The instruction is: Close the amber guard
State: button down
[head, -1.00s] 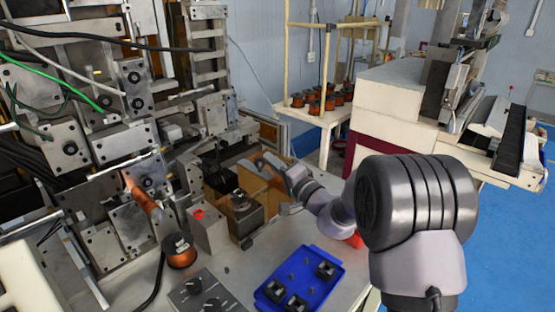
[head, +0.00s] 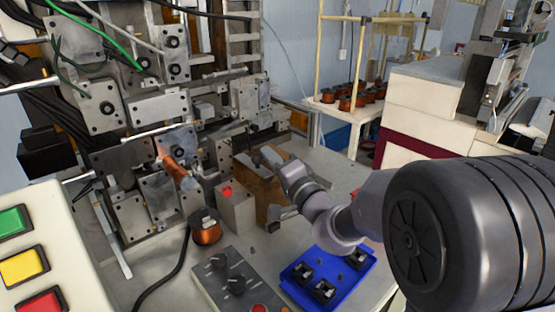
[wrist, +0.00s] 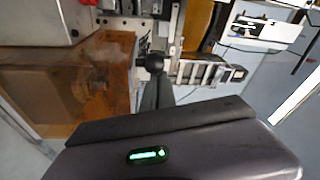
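The amber guard (head: 272,200) is a see-through orange-brown box at the winder's front right. It stands behind the grey block with a red button. In the wrist view its amber panel (wrist: 85,85) fills the left side, with a dim shape behind it. A black round knob (wrist: 153,62) is at the panel's right edge. My gripper (head: 268,158) is at the top of the guard in the head view. In the wrist view a dark grey finger reaches up to the knob; contact and finger opening cannot be made out. Whether the guard is fully shut is not clear.
A blue tray (head: 330,272) with several black parts lies in front of the guard. A copper spool (head: 206,228) and a control box with knobs (head: 235,280) stand to its left. A button panel (head: 22,262) is at the lower left.

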jog(key=shift+s+a+f, duration=0.1)
jog(key=shift+s+f, duration=0.05)
jog(key=shift+s, duration=0.05)
